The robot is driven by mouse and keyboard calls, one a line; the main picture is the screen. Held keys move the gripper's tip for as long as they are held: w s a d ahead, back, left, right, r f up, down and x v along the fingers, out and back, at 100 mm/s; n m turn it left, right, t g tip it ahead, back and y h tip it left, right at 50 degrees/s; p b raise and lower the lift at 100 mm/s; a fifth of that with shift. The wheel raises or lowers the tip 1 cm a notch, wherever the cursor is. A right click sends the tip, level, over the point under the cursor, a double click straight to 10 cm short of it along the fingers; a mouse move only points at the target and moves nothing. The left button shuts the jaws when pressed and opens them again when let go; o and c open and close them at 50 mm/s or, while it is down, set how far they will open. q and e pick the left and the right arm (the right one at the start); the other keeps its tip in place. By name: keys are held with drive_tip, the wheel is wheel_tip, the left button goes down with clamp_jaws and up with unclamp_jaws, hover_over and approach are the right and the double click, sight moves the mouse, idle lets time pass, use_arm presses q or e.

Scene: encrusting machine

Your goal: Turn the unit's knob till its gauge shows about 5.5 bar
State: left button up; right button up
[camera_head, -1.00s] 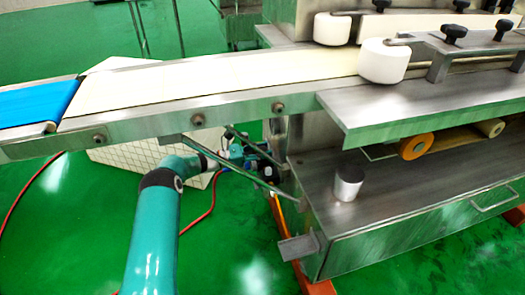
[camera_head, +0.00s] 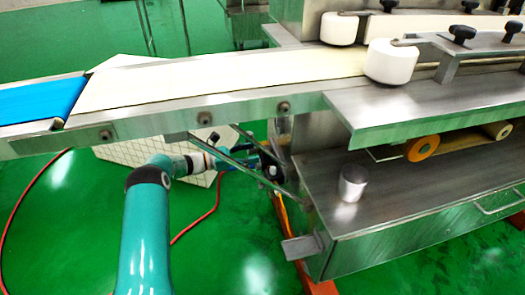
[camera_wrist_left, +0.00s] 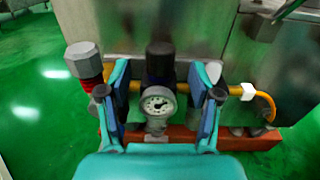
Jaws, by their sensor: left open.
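In the left wrist view the unit's black knob (camera_wrist_left: 160,64) stands upright, above a round white-faced gauge (camera_wrist_left: 158,104). The gauge has a dark needle, but its reading is too small to tell. My left gripper (camera_wrist_left: 159,78) is open, with one blue finger on each side of the knob and gauge. A gap shows between each finger and the knob. In the head view my left gripper (camera_head: 226,160) is under the conveyor, partly hidden by a bracket, beside the dark unit (camera_head: 269,166). My right gripper is not in view.
The conveyor (camera_head: 185,82) runs above my left arm, with slanting metal brackets (camera_head: 240,163) close by. A grey-capped red fitting (camera_wrist_left: 84,62) stands left of the gripper, and an orange hose (camera_wrist_left: 262,97) curves at right. The machine's steel cabinet (camera_head: 420,215) is at right.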

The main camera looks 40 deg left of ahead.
use_arm(q)
drive_tip(key=v, duration=0.6)
idle(0.4)
